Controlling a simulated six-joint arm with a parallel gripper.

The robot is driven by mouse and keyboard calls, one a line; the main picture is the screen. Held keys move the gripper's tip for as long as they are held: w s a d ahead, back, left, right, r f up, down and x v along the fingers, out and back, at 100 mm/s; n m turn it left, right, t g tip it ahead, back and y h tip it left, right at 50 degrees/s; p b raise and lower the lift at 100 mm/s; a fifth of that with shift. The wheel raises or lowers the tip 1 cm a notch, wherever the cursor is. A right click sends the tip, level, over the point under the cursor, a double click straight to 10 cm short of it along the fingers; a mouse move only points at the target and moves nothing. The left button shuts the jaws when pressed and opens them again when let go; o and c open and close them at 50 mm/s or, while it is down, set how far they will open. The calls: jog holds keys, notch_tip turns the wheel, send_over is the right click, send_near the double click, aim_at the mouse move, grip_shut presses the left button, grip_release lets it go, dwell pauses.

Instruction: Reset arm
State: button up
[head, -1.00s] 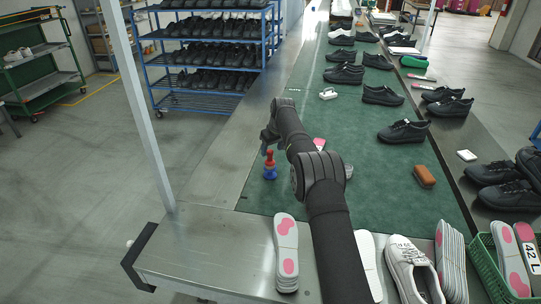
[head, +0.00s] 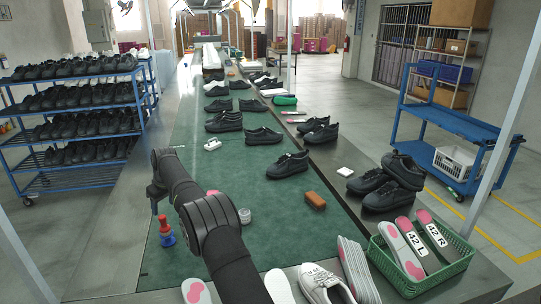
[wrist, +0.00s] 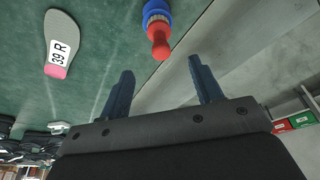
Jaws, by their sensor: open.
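My gripper (wrist: 161,92) is open in the wrist view, with nothing between its two dark fingers. In the head view my arm reaches over the green belt (head: 240,185), and my gripper (head: 154,208) is at its left edge. A blue bottle with a red top (head: 165,230) stands on the belt close to my gripper; it also shows in the wrist view (wrist: 158,25), beyond the fingertips and apart from them. An insole marked 39 R (wrist: 61,45) lies on the belt in the wrist view. My arm partly hides a pink-ended insole (head: 213,193) in the head view.
Black shoes (head: 288,164) sit along the belt. A brown block (head: 315,200) and a small round jar (head: 244,215) lie nearer. A green basket of insoles (head: 455,268) and a white sneaker (head: 326,284) are at front right. A blue shoe rack (head: 72,186) stands left.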

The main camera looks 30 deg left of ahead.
aim_at(162, 217)
jog(key=x, duration=1.1)
jog(key=shift+r, duration=1.1)
jog(key=shift+f, duration=0.1)
